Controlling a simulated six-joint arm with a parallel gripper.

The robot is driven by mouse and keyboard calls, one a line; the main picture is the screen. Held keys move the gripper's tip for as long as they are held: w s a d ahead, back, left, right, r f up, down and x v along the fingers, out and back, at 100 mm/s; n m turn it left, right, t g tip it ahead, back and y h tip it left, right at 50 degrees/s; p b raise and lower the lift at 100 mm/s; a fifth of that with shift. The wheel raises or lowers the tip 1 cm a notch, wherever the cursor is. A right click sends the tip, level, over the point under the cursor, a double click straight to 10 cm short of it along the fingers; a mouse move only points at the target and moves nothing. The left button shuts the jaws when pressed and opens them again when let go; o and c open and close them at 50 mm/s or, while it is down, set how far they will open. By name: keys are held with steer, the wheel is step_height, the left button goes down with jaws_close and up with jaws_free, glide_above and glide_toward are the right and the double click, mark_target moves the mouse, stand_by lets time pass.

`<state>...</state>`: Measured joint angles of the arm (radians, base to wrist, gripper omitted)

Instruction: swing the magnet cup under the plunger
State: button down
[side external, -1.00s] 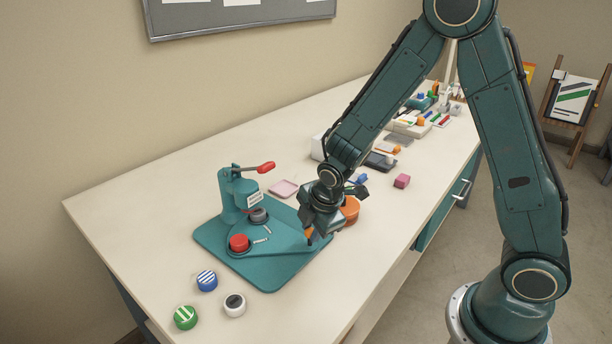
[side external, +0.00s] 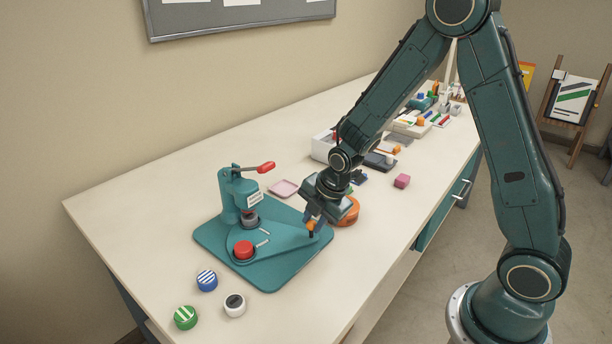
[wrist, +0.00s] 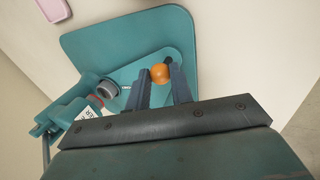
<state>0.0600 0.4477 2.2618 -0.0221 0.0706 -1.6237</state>
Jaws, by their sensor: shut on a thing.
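The teal press (side external: 240,195) stands on a flat teal base (side external: 270,279) and has a red-tipped lever (side external: 265,168). A teal swing plate on the base carries a red-topped round cup (side external: 243,249) at the front and a grey cup (side external: 250,218) close below the press head. I cannot tell from the pictures which is the magnet cup. My gripper (side external: 312,224) is shut on the orange knob (wrist: 160,73) at the plate's outer end. The grey cup also shows in the wrist view (wrist: 107,88), beside the press head.
Blue-striped (side external: 207,280), green-striped (side external: 185,317) and white (side external: 235,305) round pieces lie in front of the base. An orange round container (side external: 347,212) stands close behind my gripper.

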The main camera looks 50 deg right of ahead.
steer(key=shift+w, duration=0.1)
steer(key=c, duration=1.2)
jaws_free()
steer(key=shift+c, duration=0.2)
steer(key=v, duration=1.3)
steer(key=shift+r, duration=0.4)
steer(key=shift+s, duration=0.2)
